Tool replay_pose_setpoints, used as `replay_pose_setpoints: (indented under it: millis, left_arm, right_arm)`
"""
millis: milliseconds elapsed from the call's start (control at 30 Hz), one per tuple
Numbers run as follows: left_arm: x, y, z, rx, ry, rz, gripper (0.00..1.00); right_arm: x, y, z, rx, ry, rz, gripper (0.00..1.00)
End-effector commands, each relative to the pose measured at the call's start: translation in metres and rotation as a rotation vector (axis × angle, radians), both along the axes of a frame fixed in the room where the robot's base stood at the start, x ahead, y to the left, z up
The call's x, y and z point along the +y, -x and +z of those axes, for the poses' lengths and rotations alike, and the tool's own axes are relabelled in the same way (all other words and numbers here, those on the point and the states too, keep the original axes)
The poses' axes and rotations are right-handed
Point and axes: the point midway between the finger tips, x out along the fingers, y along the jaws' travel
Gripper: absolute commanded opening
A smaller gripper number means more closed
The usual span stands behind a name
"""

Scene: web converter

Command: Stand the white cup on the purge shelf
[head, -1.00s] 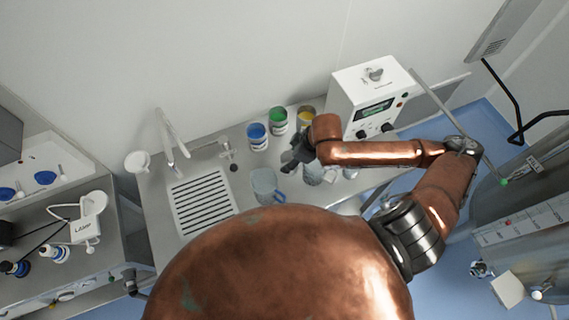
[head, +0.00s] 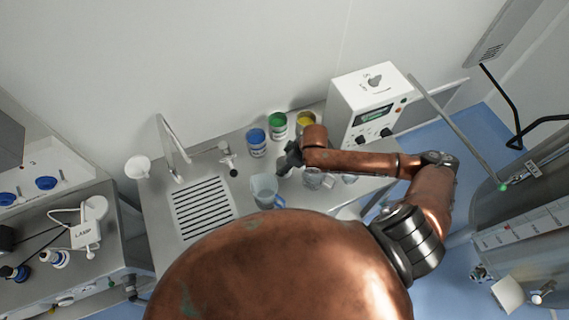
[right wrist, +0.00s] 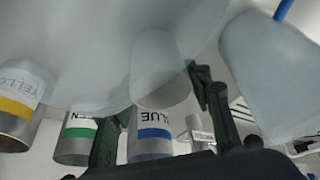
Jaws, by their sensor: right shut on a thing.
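My right gripper (head: 287,162) is over the metal counter, just behind the clear jug with a blue handle (head: 265,188). In the right wrist view its dark fingers (right wrist: 160,120) are shut on a translucent white cup (right wrist: 160,72), which shows between and beyond them. In the head view the cup is hidden or too small to make out at the gripper. The jug also shows close by at the right of the right wrist view (right wrist: 265,75). I cannot clearly make out a purge shelf. My left gripper is not in view.
Blue (head: 256,143), green (head: 278,126) and yellow (head: 305,122) cans stand along the wall. A white box device (head: 365,95) stands to their right. A clear container (head: 313,179) is beside my forearm. A slotted drain (head: 203,206) and a tap (head: 172,145) are at left.

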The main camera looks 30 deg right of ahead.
Motion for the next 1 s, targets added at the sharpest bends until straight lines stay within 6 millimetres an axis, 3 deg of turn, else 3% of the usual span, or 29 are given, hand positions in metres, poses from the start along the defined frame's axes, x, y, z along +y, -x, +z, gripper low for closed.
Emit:
replay_pose_setpoints:
  millis: [133, 167, 400, 767, 1000]
  left_arm:
    - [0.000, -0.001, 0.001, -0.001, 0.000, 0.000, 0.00]
    - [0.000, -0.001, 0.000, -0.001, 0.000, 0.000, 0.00]
    - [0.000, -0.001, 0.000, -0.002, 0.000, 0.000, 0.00]
    - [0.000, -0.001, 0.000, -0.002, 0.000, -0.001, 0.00]
    - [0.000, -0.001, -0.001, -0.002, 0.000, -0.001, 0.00]
  right_arm:
    - [0.000, 0.000, -0.003, 0.001, 0.001, 0.000, 0.25]
    - [0.000, 0.000, -0.002, 0.000, 0.000, 0.000, 0.48]
    - [0.000, 0.000, -0.002, 0.000, 0.000, 0.000, 0.63]
    - [-0.001, 0.001, 0.004, -0.001, 0.000, 0.001, 0.63]
    - [-0.013, 0.013, 0.044, -0.003, 0.003, 0.000, 0.63]
